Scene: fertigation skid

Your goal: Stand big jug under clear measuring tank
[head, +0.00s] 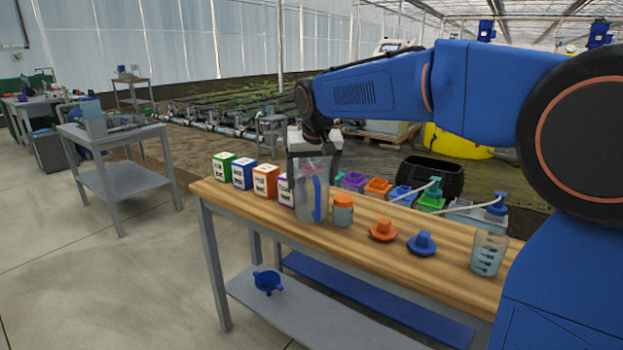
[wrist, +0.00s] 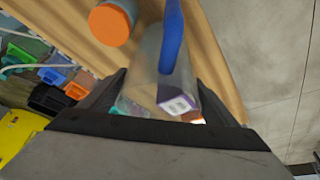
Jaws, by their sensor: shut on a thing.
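The big jug (head: 307,205) is clear, with a blue handle on its right side. It is upright over the wooden bench, and its base looks at or very near the bench top; I cannot tell if it touches. My gripper (head: 314,158) points down and is shut on the upper part of the jug. In the wrist view the clear jug (wrist: 148,48) lies between the two fingers of my gripper (wrist: 160,84), with the blue handle toward the picture's top. I cannot pick out the clear measuring tank in either view.
An orange-lidded jar (head: 343,211) stands close right of the jug. An orange cap (head: 383,230), a blue cap (head: 422,243) and a clear beaker (head: 489,254) are farther right. Several labelled boxes (head: 265,180) stand left. A blue funnel-like piece (head: 267,281) lies on the lower shelf (head: 300,312).

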